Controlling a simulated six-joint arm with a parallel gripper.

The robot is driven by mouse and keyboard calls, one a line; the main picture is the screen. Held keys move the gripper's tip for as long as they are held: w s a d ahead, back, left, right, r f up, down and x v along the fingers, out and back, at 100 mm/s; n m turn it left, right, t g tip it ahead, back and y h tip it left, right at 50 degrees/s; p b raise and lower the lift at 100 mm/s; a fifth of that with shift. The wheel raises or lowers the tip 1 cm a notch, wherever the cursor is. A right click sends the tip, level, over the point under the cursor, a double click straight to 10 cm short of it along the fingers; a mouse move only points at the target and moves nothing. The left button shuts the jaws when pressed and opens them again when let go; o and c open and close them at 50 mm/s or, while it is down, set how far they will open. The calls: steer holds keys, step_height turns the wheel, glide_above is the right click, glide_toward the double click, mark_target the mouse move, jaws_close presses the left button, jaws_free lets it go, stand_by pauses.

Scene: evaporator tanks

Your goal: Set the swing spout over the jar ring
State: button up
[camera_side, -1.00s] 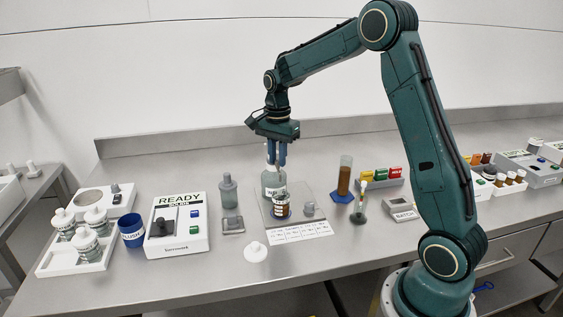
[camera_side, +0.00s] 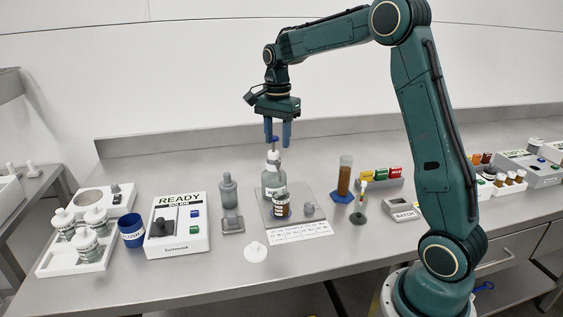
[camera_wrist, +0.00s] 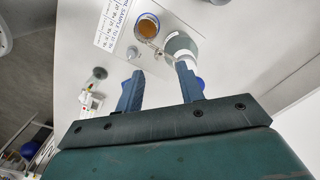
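In the wrist view the jar (camera_wrist: 147,27) shows from above, beside the pale bottle (camera_wrist: 179,46). A thin piece lies between jar and bottle there; I cannot clearly tell the spout or the ring. The fingers (camera_wrist: 160,85) hold nothing that I can see.
A grey-capped bottle (camera_side: 228,191) and a READY box (camera_side: 177,228) stand left of the plate. A brown cylinder (camera_side: 345,176) on a blue base stands to its right. A white lid (camera_side: 256,252) lies in front. A printed card (camera_side: 300,232) lies along the plate's front edge.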

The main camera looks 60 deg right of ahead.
mark_target(278, 162)
step_height(278, 162, up, 8)
stand_by(0.4)
stand_by(0.3)
steer(key=s+a+r+n+t, duration=0.3)
steer(key=s+a+n, duration=0.6)
steer(key=s+a, duration=0.3)
steer(key=s+a+f+n+t, duration=0.1)
steer(key=s+a+f+n, duration=0.1)
steer(key=s, duration=0.5)
steer(key=s+a+f+n+t, duration=0.1)
steer(key=s+a+f+n, duration=0.1)
steer(key=s+f+n, duration=0.2)
steer(key=s+n, duration=0.3)
steer(key=shift+a+f+t, duration=0.15)
steer(key=shift+t, duration=0.15)
